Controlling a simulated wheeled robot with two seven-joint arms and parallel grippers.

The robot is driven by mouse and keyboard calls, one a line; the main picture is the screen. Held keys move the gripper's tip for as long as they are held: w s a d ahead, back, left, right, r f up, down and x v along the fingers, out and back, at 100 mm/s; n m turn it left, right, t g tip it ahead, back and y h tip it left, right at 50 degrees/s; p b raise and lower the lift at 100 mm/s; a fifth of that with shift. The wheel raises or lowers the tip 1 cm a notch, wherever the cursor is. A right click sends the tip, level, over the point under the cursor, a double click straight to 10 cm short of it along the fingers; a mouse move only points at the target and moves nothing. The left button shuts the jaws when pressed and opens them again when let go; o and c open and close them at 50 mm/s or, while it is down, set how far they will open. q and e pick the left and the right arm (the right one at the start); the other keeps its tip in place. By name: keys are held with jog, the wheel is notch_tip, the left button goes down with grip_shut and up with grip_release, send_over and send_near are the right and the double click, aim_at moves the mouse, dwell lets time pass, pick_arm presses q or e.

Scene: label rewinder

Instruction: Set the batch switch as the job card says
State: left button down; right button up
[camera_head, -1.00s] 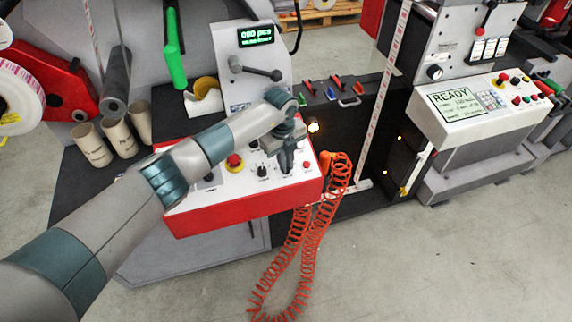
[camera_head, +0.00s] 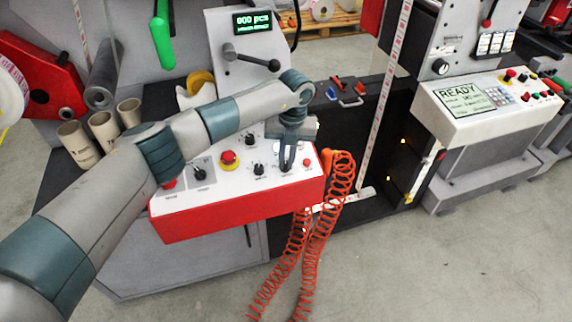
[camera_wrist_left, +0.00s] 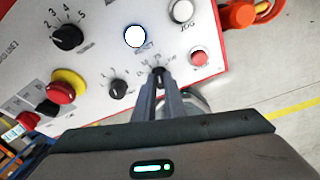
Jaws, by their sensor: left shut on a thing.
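My left gripper (camera_head: 284,168) points down at the right part of the machine's control panel. In the left wrist view its fingers (camera_wrist_left: 159,78) are closed on a small black selector knob (camera_wrist_left: 159,71). Small position marks fan around that knob, too small to read, and the fingers hide much of it. I cannot read a label naming it as the batch switch. To its left is another black selector knob (camera_wrist_left: 118,87), and up and left a larger numbered knob (camera_wrist_left: 67,37). The display (camera_head: 254,21) above reads "000 pcs". My right gripper is not in view.
An orange coiled hose (camera_head: 312,235) hangs at the panel's right end. Cardboard cores (camera_head: 78,142) stand at left.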

aim_at(286, 163)
pick_arm(q)
jog(key=shift+s+f, duration=0.2)
jog(key=shift+f, duration=0.15)
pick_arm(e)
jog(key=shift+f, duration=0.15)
pick_arm(q)
jog(key=c, duration=1.8)
grip_release()
jog(key=shift+a, duration=0.1)
jog(key=shift+w+r, duration=0.1)
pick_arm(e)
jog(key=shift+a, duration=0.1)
pick_arm(q)
jog(key=shift+w, duration=0.1)
